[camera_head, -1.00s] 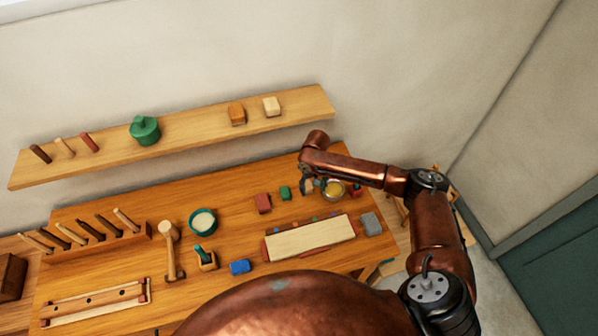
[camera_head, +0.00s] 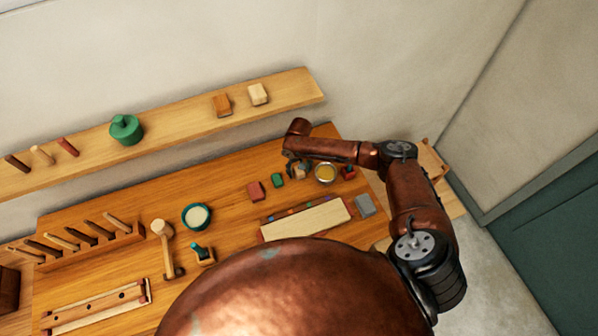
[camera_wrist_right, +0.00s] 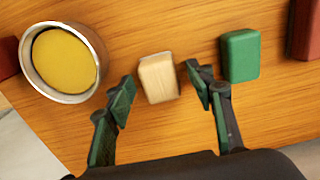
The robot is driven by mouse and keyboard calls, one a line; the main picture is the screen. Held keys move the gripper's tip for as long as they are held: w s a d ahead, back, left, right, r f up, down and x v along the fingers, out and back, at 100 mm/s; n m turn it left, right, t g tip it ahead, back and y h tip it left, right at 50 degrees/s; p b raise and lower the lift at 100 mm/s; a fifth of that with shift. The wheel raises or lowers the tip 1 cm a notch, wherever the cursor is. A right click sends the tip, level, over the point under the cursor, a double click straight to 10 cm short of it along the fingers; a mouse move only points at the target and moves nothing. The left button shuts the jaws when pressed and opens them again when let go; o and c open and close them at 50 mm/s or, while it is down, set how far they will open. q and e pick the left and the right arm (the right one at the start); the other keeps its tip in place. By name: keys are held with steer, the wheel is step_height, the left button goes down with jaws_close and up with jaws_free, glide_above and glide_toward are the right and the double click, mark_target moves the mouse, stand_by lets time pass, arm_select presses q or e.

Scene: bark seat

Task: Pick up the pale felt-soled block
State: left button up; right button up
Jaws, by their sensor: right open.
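A pale wooden block (camera_wrist_right: 158,78) stands on the bench in the right wrist view, between the two fingers of my right gripper (camera_wrist_right: 163,88). Another pale block (camera_head: 258,94) sits on the wall shelf. My left gripper is out of view.
A metal tin with yellow contents (camera_wrist_right: 62,55) stands left of the block in the wrist view. A green block (camera_wrist_right: 240,55) stands close on the right, a red block (camera_wrist_right: 305,30) beyond it. A grey block (camera_head: 365,205) and pale board (camera_head: 305,220) lie nearer me.

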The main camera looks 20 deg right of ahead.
steer(key=shift+f, duration=0.35)
steer(key=c, duration=1.1)
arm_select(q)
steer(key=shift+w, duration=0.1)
arm_select(e)
steer(key=shift+c, duration=0.7)
